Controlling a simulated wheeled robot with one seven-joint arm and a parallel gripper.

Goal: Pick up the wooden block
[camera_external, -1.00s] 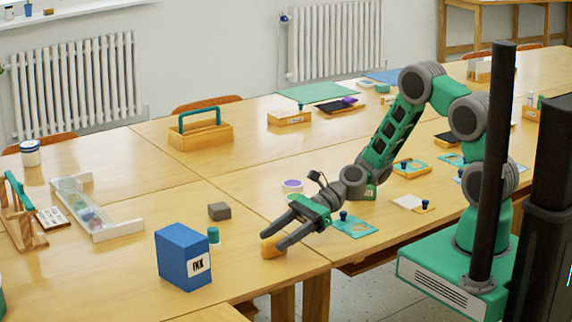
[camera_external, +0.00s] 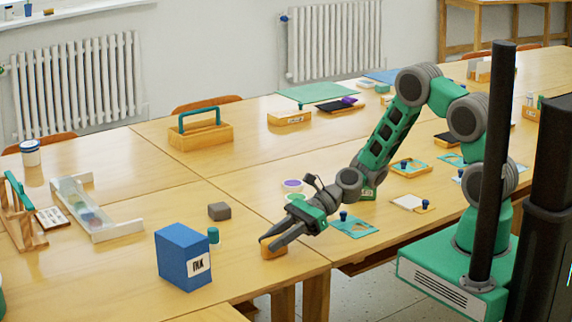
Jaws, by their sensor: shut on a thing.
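The wooden block (camera_external: 272,253) is a small orange-brown piece near the front edge of the table, right of the blue ink box. My gripper (camera_external: 268,243) reaches down to it from the upper right. Its dark fingers are shut on the block and cover part of its top. The block appears to be at table height; I cannot tell whether it is clear of the surface.
The blue ink box (camera_external: 184,257) stands left of my gripper, with a small teal-capped jar (camera_external: 213,236) beside it. A grey block (camera_external: 219,211) lies behind. A teal plate with a blue knob (camera_external: 355,229) lies right. Bare table (camera_external: 120,275) extends left.

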